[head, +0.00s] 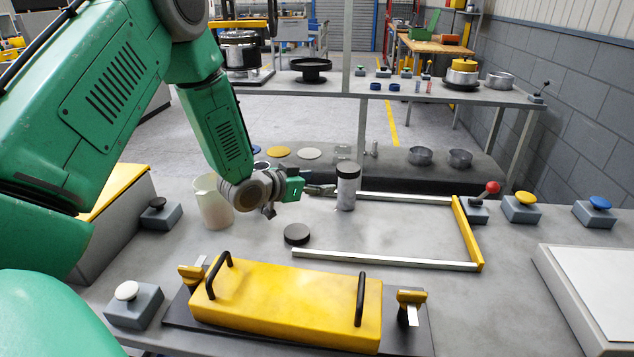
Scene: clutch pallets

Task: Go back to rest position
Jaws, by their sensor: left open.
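My left arm comes in from the left. Its gripper (318,190) is over the middle of the table (240,250), open, with its fingers pointing right toward a clear jar with a dark lid (347,190). The jar stands upright close to the fingertips; I cannot tell whether they touch it. A black round disc (297,234) lies on the table in front of the gripper. A whitish translucent beaker (212,204) stands just left of the gripper, partly hidden by the arm. My right gripper is out of the picture.
A yellow block with black handles (285,300) sits at the front. A metal rail frame with a yellow bar (466,233) lies right of the jar. Button boxes (521,208) line the right side, and a white-topped box (590,300) is at front right. A shelf (420,92) stands behind.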

